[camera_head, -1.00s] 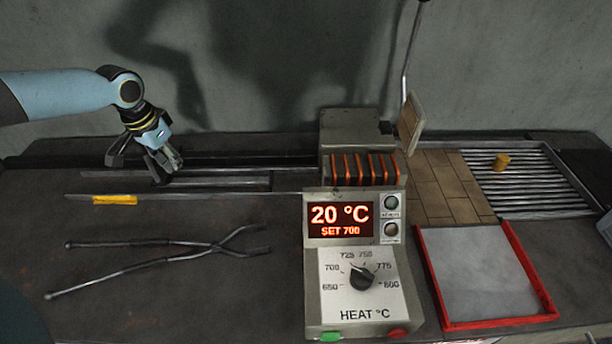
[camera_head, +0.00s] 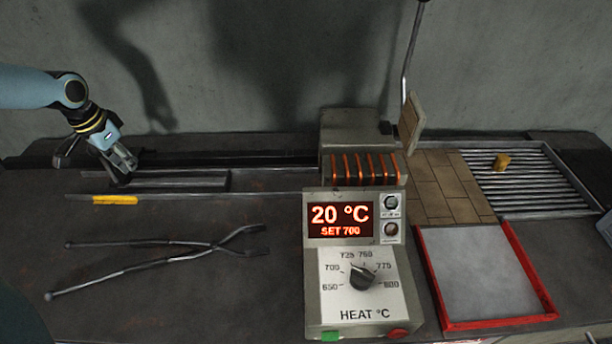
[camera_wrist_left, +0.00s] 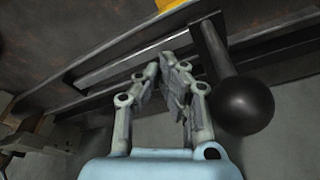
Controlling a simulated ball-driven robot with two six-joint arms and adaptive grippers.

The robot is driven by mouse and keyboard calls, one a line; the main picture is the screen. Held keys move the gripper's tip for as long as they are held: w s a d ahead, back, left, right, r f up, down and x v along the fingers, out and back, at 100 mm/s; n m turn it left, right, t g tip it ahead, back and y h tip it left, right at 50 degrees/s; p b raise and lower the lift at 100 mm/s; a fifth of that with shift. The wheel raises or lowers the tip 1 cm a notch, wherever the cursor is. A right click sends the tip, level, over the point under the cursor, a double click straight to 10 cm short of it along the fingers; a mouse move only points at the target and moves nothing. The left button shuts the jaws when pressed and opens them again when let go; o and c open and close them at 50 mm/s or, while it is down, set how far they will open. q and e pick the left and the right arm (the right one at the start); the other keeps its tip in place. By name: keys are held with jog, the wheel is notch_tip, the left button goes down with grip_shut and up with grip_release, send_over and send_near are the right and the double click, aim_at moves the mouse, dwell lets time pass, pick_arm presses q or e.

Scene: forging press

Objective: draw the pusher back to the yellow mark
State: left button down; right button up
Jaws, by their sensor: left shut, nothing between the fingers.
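The pusher (camera_head: 231,181) shows in the head view as a frame along the rail left of the furnace. Its upright handle ends in a black ball knob (camera_wrist_left: 243,105), clear in the left wrist view. The yellow mark (camera_head: 115,200) is on the rail's front edge; part of it shows at the top of the wrist view (camera_wrist_left: 196,10). My left gripper (camera_head: 128,178) is shut and empty, low over the rail behind the mark. Its fingers (camera_wrist_left: 180,80) are beside the handle; I cannot tell whether they touch it.
The furnace (camera_head: 362,130) stands right of the rail. The control box (camera_head: 360,270) is in front of it and reads 20 °C. Tongs (camera_head: 165,258) lie in front of the rail. A red-rimmed tray (camera_head: 437,283) and a rack with a small brass-coloured piece (camera_head: 502,162) are at right.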

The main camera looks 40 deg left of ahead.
pick_arm(q)
jog(key=shift+w+d, duration=0.6)
jog(key=shift+d, duration=0.05)
jog(key=shift+d, duration=0.1)
dwell(0.4)
